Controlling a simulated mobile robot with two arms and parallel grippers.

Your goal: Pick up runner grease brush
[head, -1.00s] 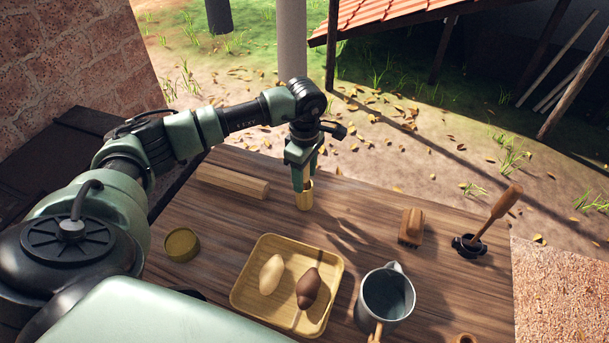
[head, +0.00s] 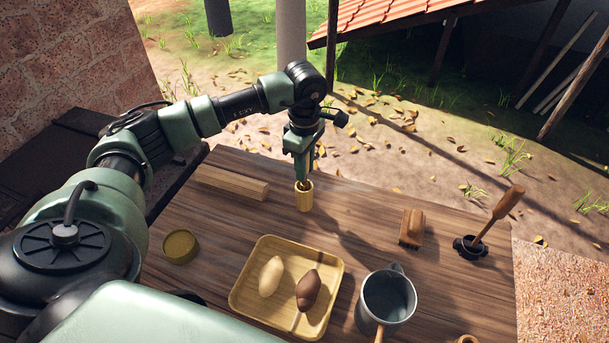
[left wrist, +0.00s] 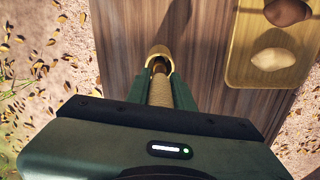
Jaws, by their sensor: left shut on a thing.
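The brush's tan, ribbed handle (left wrist: 160,92) is upright between the fingers of my left gripper (left wrist: 163,88) in the left wrist view. In the head view my left gripper (head: 303,181) is directly above a small brass-coloured cup (head: 304,199) on the table and is shut on the brush. The cup's rim also shows in the left wrist view (left wrist: 159,52), just beyond the fingers. The brush's lower end is hidden; I cannot tell how far it is in the cup. My right gripper is not in view.
A wooden tray (head: 240,293) with two oval pieces is at the front. A grey mug (head: 388,298), a wooden block brush (head: 412,228) and a handled tool in a black holder (head: 497,217) are to the right. A wooden bar (head: 232,183) and round tin (head: 181,246) are left.

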